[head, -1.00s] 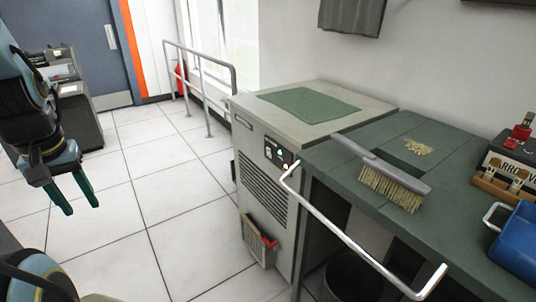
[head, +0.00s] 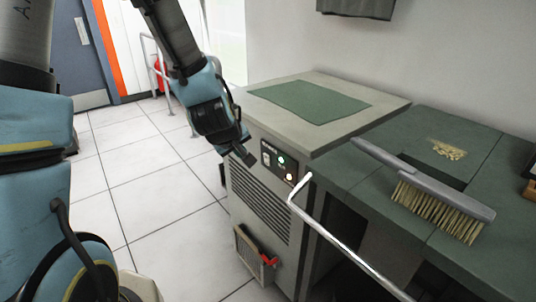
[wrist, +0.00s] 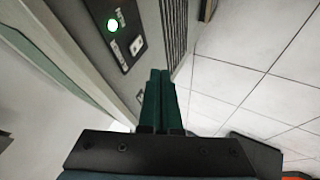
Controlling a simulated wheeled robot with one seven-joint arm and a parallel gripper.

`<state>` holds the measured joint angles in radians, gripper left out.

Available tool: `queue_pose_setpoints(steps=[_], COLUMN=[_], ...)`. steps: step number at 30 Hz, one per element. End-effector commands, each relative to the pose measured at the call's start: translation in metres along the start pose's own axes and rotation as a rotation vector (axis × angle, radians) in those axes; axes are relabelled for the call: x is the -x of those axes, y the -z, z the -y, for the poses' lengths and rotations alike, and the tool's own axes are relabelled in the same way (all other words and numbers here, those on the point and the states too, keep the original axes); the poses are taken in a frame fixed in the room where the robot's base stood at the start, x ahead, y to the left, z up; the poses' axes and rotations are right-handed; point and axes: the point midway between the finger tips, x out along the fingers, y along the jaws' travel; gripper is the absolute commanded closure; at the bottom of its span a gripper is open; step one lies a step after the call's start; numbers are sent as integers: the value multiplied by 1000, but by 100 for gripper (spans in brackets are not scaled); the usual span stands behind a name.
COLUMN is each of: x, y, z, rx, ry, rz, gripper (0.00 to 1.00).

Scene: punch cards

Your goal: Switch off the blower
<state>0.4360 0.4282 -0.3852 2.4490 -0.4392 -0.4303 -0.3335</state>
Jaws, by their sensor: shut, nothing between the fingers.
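The blower is most likely the grey cabinet (head: 262,190) with a louvred front and a green mat on top. Its small dark control panel (head: 278,162) is on the upper front and carries a lit green light (head: 281,160) and a pale switch or button. The panel also shows in the wrist view (wrist: 122,35), with the green light bright and a white rocker-like part (wrist: 136,46) beside it. My gripper (wrist: 160,75) is shut and empty, its green fingers together beside the panel. In the head view my gripper (head: 246,158) is just left of the panel; its fingertips are hidden there.
A green-topped bench (head: 395,150) with a brush (head: 425,192) stands right of the cabinet. A white rail (head: 335,240) runs along the bench front, close to the panel. A small bin (head: 255,255) hangs low on the cabinet. The tiled floor at left is open.

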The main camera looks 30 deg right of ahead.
Motion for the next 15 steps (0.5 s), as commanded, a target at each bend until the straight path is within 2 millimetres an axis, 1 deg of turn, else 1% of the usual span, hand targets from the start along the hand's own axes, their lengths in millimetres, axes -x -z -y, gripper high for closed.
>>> queue_pose_setpoints(steps=[11,15], x=[-2,-10], y=[-1,-1], z=[-1,-1], rx=[2,3], ry=[-3,-2], rz=[-2,-1], gripper=[100,100])
